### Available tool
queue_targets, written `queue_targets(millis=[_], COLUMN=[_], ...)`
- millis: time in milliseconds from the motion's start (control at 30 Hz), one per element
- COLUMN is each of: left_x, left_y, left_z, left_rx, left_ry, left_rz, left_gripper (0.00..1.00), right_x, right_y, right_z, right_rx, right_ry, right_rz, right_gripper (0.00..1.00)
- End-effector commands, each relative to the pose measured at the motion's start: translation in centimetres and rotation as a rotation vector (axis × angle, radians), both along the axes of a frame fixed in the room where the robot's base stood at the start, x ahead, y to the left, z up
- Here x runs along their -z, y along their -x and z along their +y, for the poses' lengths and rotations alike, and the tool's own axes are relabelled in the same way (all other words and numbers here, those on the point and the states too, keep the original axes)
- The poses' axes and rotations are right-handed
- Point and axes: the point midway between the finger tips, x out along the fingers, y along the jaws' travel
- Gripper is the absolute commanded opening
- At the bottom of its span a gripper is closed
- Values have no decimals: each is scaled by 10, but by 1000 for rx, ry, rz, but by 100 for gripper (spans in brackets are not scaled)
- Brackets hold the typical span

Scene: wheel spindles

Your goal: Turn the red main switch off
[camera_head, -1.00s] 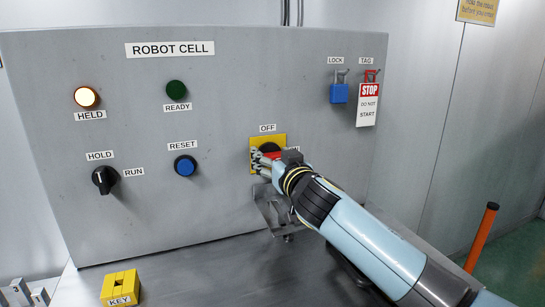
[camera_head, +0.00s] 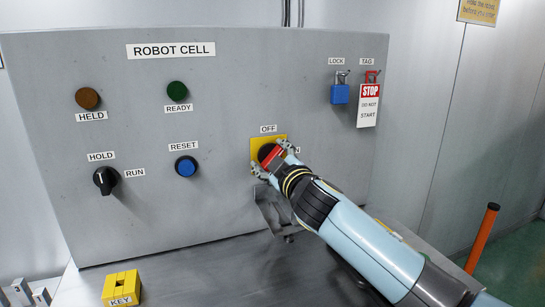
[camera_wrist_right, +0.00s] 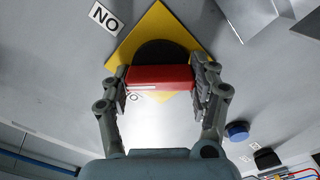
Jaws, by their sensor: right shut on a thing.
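The red main switch (camera_head: 272,157) sits on a yellow plate (camera_head: 256,145) on the grey panel, with an OFF label above it and an ON label, partly hidden, to its right. My right gripper (camera_head: 270,163) is shut on the red handle, which slants from lower left to upper right in the head view. In the right wrist view the red handle (camera_wrist_right: 160,78) lies between the two fingers, one at each end, before a black disc. The yellow plate (camera_wrist_right: 150,25) shows behind. My left gripper is in neither view.
The HELD lamp (camera_head: 88,98) and READY lamp (camera_head: 177,91) are dark. A black HOLD/RUN knob (camera_head: 106,180) and a blue RESET button (camera_head: 186,166) are at left. A blue padlock (camera_head: 340,94) and STOP tag (camera_head: 369,105) hang upper right. A yellow key block (camera_head: 121,287) stands below.

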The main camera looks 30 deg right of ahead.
Motion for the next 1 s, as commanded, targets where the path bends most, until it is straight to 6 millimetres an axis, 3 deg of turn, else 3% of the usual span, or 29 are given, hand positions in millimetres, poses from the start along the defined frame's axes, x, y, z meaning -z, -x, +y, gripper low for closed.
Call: queue_targets(millis=[600,1000], left_x=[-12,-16], left_y=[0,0], left_z=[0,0], left_rx=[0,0], left_ry=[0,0], left_rz=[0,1], left_gripper=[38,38], right_x=[2,3], right_y=[0,0], right_z=[1,1], right_rx=[0,0], right_ry=[539,726], right_rz=[131,175], right_gripper=[29,29])
